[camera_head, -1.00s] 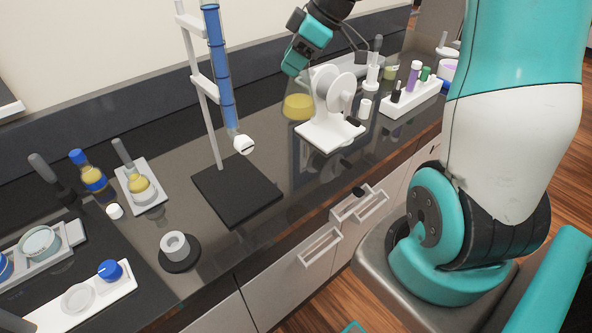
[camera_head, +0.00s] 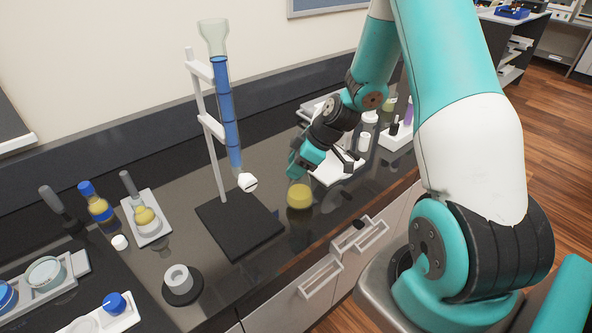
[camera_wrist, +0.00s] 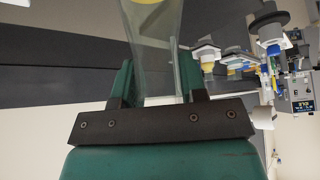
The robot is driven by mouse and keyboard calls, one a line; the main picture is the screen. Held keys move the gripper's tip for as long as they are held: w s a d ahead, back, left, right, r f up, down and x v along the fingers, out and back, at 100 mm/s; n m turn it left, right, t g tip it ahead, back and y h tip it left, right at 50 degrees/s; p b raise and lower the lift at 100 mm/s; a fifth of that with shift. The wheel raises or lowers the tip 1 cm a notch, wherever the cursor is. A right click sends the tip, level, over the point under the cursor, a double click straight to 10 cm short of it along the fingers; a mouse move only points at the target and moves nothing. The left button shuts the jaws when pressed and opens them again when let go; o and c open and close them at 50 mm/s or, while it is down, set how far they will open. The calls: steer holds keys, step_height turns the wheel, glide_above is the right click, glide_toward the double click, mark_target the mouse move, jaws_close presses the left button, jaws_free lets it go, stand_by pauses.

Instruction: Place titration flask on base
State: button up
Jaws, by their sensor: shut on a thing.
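The titration flask (camera_head: 299,196) has yellow liquid in its bottom and shows just right of the base. In the wrist view its clear neck (camera_wrist: 153,60) stands between the two fingers of my gripper (camera_wrist: 155,85), which is shut on it. In the head view my gripper (camera_head: 303,160) is above the yellow liquid and hides the flask's upper part. The black square base (camera_head: 240,226) of the burette stand is to the left of the flask, with nothing on it. The blue-filled burette (camera_head: 228,110) hangs over the base, with a white valve (camera_head: 247,182) at its lower end.
A white device (camera_head: 335,170) stands behind my gripper. A black disc with a white ring (camera_head: 179,281) lies at the front left of the base. A tray with a small flask (camera_head: 147,219) and a bottle (camera_head: 97,206) stand farther left. The counter's front edge is close.

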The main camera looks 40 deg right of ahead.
steer(key=shift+f, duration=1.3)
steer(key=o, duration=1.1)
steer(key=shift+o, duration=0.2)
steer(key=shift+f, duration=0.15)
steer(key=w+b+v, duration=0.1)
steer(key=b+v, duration=0.4)
steer(key=v, duration=1.2)
steer(key=s+a+r+g, duration=0.2)
steer(key=s+a, duration=0.1)
steer(key=a, duration=0.7)
steer(key=s+a+r+g, duration=0.1)
steer(key=s+a+r, duration=0.15)
steer(key=a, duration=0.75)
steer(key=s+a+m+g, duration=0.1)
steer(key=s+a+m, duration=0.1)
steer(key=s+a, duration=0.6)
steer(key=s, duration=0.4)
steer(key=shift+a+r+g+h, duration=0.25)
steer(key=shift+r+g+h, duration=0.05)
steer(key=shift+r, duration=0.1)
